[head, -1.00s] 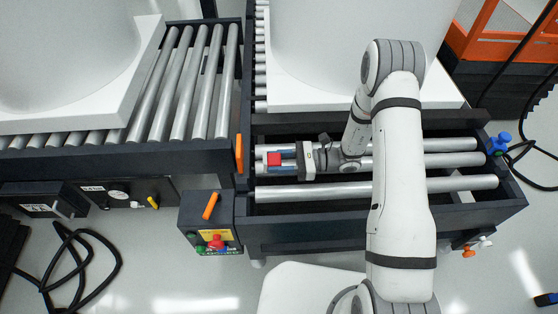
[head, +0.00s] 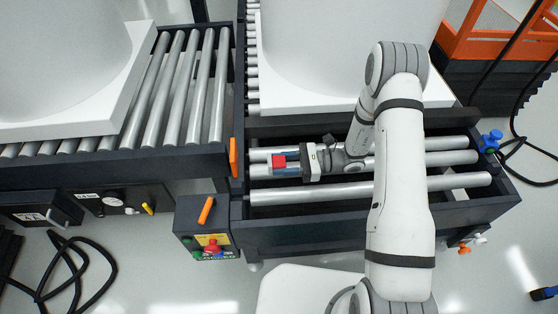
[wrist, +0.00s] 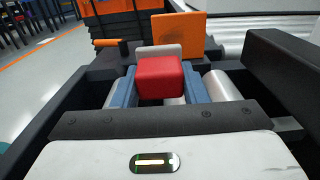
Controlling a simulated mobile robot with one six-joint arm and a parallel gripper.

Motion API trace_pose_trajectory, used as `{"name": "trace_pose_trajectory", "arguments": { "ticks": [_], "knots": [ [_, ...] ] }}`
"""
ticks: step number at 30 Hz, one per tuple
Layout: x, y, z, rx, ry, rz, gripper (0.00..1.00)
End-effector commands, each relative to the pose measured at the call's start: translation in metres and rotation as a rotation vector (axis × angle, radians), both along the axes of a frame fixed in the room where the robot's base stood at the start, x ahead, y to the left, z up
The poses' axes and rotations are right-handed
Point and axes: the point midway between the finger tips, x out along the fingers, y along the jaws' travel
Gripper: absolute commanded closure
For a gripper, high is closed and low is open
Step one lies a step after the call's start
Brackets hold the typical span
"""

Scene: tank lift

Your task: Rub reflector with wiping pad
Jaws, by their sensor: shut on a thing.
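The wiping pad has a red block (head: 279,161) as its grip; in the wrist view the red block (wrist: 160,77) sits between my blue fingers, with a pale grey pad face (wrist: 158,51) beyond it. My gripper (head: 285,162) is shut on the red block and points left, above the rollers. The reflector looks to be the orange square plate (wrist: 181,28) beyond the pad in the wrist view. In the head view the orange plate (head: 233,157) is seen nearly edge-on at the conveyor frame's corner, left of the pad. A gap shows between them there.
A control box (head: 208,229) with an orange lever (head: 206,210) and red button stands below the plate. Rollers (head: 320,193) and a dark frame lie beneath my gripper. Large white tanks stand behind on pale bases (head: 440,95). Cables (head: 65,270) lie on the floor.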

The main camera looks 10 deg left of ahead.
Motion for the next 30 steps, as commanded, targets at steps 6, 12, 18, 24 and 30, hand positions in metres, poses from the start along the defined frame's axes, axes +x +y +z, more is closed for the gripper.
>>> {"name": "trace_pose_trajectory", "arguments": {
  "ticks": [6,12,18,24,30],
  "knots": [
    [0.000,0.001,0.000,0.000,0.000,0.000,0.82],
    [-0.004,0.015,0.001,0.001,0.001,0.003,0.82],
    [-0.010,0.037,0.001,0.001,0.001,0.003,0.82],
    [-0.014,0.055,0.001,0.001,0.000,0.002,0.82],
    [-0.016,0.064,0.001,0.001,0.000,0.001,0.82]
  ]
}}
